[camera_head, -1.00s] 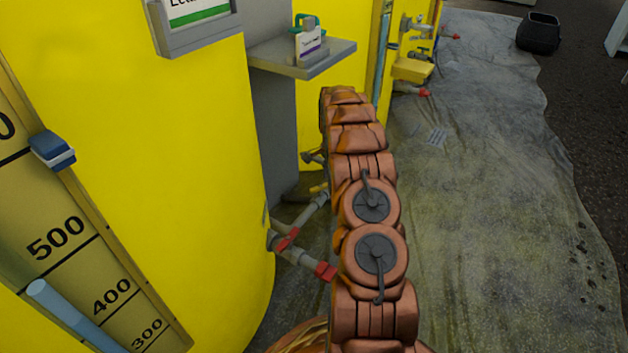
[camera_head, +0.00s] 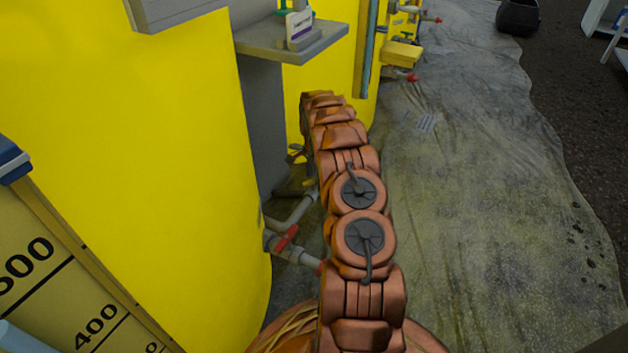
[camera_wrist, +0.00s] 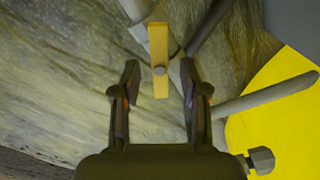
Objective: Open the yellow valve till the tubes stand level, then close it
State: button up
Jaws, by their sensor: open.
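The yellow valve handle (camera_wrist: 159,60) is in the wrist view, a flat bar with a round pin on a grey pipe. It stands lengthwise in the picture, across the pipe. My gripper (camera_wrist: 160,72) is open, its fingertips on either side of the handle's lower part in the picture, with a gap at each side. I cannot tell how far the handle is in depth. A pale blue tube (camera_head: 18,340) shows at the lower left edge beside a numbered scale (camera_head: 75,300). Another tube (camera_head: 370,50) stands on the farther tank. I see no clear liquid levels.
A large yellow tank (camera_head: 150,150) fills the left. Pipes with red handles (camera_head: 287,238) leave its foot, close beside my arm. A grey shelf (camera_head: 290,45) juts out above the arm. Open floor (camera_head: 490,210) lies to the right, with a black bin (camera_head: 517,18) far back.

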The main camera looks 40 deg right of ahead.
jog(key=shift+f, duration=0.45)
jog(key=shift+r, duration=0.1)
grip_shut()
